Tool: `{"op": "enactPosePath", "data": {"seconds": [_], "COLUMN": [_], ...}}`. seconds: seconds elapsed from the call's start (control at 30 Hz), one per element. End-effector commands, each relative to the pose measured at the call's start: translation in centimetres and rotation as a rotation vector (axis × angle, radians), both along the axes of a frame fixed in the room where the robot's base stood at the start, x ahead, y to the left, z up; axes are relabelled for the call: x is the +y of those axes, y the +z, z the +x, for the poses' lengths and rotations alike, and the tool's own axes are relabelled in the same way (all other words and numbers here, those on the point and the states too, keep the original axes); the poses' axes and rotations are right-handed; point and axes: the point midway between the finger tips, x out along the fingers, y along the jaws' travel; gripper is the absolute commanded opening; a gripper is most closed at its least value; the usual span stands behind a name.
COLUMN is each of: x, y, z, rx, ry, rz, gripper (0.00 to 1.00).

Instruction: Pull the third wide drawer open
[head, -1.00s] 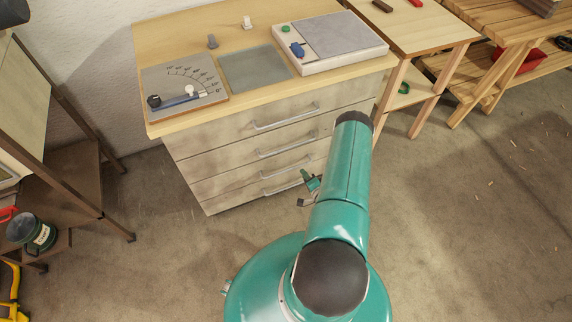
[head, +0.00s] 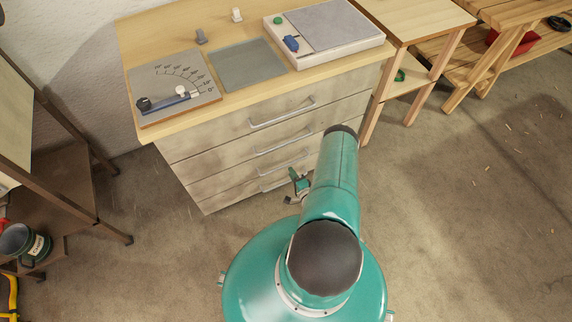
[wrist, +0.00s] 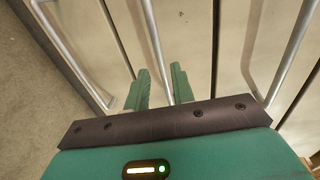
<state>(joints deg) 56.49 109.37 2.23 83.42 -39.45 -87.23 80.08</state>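The cabinet (head: 190,165) stands ahead with a stack of wide drawers, each with a silver bar handle. The third drawer's handle (head: 290,162) shows left of my arm; the drawer looks closed. My gripper (head: 297,182) is small and partly hidden beside my arm, close to the lower handles. In the wrist view my gripper (wrist: 160,70) has its two green fingers apart. The middle handle (wrist: 152,40), which looks like the third drawer's, runs between them in the picture. I cannot tell whether the fingers reach around the bar or touch it.
In the wrist view, neighbouring handles lie left (wrist: 70,48) and right (wrist: 290,50) of the fingers. A dark-framed stand (head: 65,190) with a bucket (head: 25,243) is at left. A wooden table (head: 420,25) stands right of the cabinet. Floor at right is mostly open.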

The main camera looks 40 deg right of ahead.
Motion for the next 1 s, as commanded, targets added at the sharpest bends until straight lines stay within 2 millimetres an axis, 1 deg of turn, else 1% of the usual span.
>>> {"op": "enactPosePath", "data": {"seconds": [0.03, 0.2, 0.3, 0.4, 0.5, 0.7, 0.73, 0.83, 1.0], "x": [-0.3, -1.2, -1.5, -1.8, -1.9, -1.9, -1.9, -1.9, -1.9], "y": [-0.2, -0.7, -1.0, -1.2, -1.2, -1.2, -1.2, -1.2, -1.2], "z": [1.1, 4.1, 5.4, 6.1, 6.4, 6.5, 6.5, 6.4, 6.4], "rx": [-0.002, -0.002, -0.001, -0.001, 0.000, 0.000, 0.000, 0.000, -0.001], "ry": [0.000, 0.000, 0.000, -0.001, -0.001, -0.001, -0.001, -0.001, -0.001], "rz": [-0.003, -0.003, -0.002, 0.000, 0.001, 0.000, 0.000, 0.000, 0.000], "gripper": [0.24, 0.24, 0.24, 0.24, 0.24, 0.24, 0.21, 0.01, 0.00]}}
